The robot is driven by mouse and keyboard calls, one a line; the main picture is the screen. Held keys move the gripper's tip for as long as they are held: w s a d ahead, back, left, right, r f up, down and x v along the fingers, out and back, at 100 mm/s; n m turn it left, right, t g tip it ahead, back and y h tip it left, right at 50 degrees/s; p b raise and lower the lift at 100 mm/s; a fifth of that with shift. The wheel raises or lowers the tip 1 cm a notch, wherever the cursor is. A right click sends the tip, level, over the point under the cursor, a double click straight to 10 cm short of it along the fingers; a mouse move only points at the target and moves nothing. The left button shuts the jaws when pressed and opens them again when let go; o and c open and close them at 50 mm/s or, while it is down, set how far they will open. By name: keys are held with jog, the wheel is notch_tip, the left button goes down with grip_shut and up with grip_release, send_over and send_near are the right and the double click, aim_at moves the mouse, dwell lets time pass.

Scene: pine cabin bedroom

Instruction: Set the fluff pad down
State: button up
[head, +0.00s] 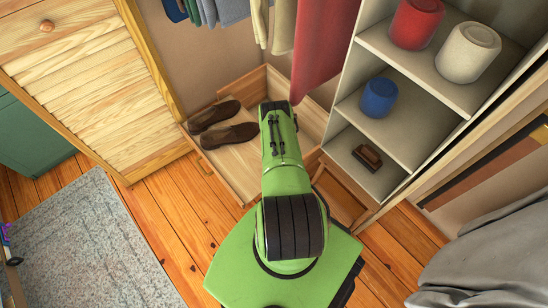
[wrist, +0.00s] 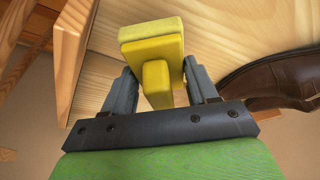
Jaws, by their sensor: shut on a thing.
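The fluff pad (wrist: 152,52) is a yellow block with a lighter top layer and a stubby yellow handle. In the wrist view my gripper (wrist: 160,70) is shut on it, with one grey finger on each side of the handle. The pad is over the pale wooden floor of an open drawer (wrist: 228,38); I cannot tell whether it touches the wood. In the head view my green arm reaches over this drawer (head: 234,163) and hides the gripper and pad.
Two brown shoes (head: 229,136) lie in the drawer's left part; one shows close by at right in the wrist view (wrist: 275,80). Clothes (head: 318,45) hang above. Right of the drawer, a shelf unit (head: 405,60) holds rolled cloths and a brown brush (head: 367,157).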

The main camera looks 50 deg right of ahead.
notch_tip(320, 180, down, 3)
jog(key=shift+f+b, duration=0.1)
jog(key=shift+b, duration=0.85)
jog(key=shift+r, duration=0.2)
jog(key=o, duration=1)
jog(key=shift+f, duration=0.15)
jog(key=p+v, duration=1.2)
jog(key=shift+r+p, duration=0.2)
jog(key=shift+p, duration=0.15)
